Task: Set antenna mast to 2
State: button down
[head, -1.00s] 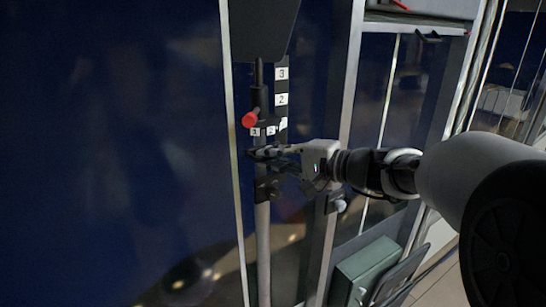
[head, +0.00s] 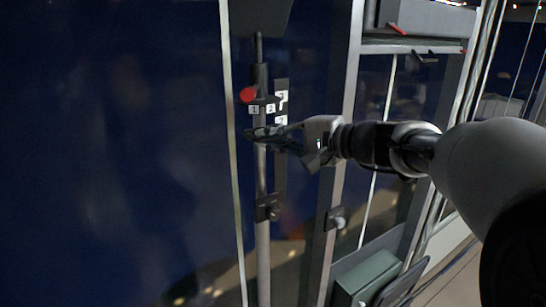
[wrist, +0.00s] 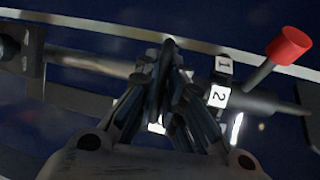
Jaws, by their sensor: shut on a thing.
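The antenna mast (head: 262,175) is a thin grey upright pole. Near its top a dark collar (head: 260,78) carries a red knob (head: 248,95) and a small plate with white number tags (head: 262,108). Behind it a dark upright scale (head: 281,165) has white numbers, partly covered and hard to read. My gripper (head: 262,133) reaches in from the right and is shut on the mast just below the tags. In the wrist view the fingers (wrist: 166,75) close around the pole, with the red knob (wrist: 290,45) and tags 1 and 2 (wrist: 218,96) to the right.
A dark bracket (head: 267,208) holds the pole lower down. A second bracket with a rounded knob (head: 336,219) sits on the frame post to the right. A green box (head: 366,280) stands at the lower right. A shelf (head: 415,45) is at the upper right.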

notch_tip(320, 180, up, 2)
jog(key=shift+r, duration=0.1)
jog(key=c, duration=1.7)
grip_release()
jog(key=v, duration=1.2)
